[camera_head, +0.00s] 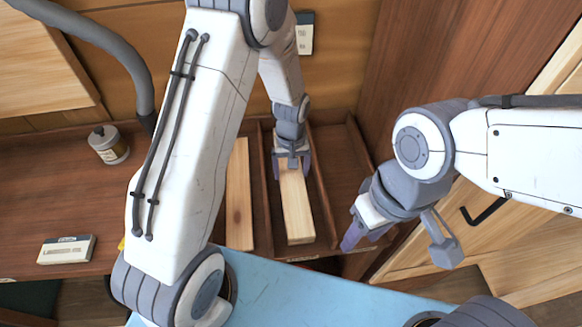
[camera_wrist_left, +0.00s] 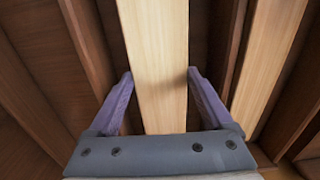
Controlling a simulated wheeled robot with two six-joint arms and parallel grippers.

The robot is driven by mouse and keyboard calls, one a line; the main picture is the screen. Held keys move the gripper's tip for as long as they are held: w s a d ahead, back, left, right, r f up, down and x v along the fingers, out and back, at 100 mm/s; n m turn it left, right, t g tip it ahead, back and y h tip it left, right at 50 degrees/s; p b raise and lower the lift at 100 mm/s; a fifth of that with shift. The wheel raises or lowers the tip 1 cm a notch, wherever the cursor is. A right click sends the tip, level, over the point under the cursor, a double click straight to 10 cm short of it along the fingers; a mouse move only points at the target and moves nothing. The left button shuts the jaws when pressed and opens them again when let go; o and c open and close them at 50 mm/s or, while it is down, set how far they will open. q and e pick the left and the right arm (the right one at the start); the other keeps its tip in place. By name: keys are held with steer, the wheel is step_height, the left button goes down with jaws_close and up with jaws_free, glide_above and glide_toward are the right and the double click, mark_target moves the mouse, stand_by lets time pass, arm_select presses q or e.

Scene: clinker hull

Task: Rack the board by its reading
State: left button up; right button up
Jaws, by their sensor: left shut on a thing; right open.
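A pale wooden board (camera_head: 297,213) is between the fingers of my left gripper (camera_head: 291,160), which is shut on its far end. The board lies lengthwise over the middle compartment of a dark wooden rack (camera_head: 341,165); I cannot tell whether it touches the floor. In the left wrist view the board (camera_wrist_left: 160,55) runs between the two purple fingers (camera_wrist_left: 160,95). A second board (camera_head: 239,195) lies in the compartment to the left, partly hidden by my left arm. It also shows in the left wrist view (camera_wrist_left: 270,65). My right gripper (camera_head: 400,240) is open and empty, right of the rack.
The rack's right compartment looks empty. A small white block with writing (camera_head: 66,251) and a capped jar (camera_head: 109,145) stand on the brown bench (camera_head: 50,190) at left. A labelled plate (camera_head: 305,33) is on the back wall. A black handle (camera_head: 484,212) is at right.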

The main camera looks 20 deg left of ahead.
arm_select(q)
steer(key=shift+f+b, duration=0.3)
steer(key=shift+f, duration=0.3)
stand_by(0.4)
steer(key=o, duration=1.4)
steer(key=shift+c, duration=0.2)
step_height(320, 180, up, 10)
steer(key=shift+r, duration=0.25)
steer(key=shift+a, duration=0.1)
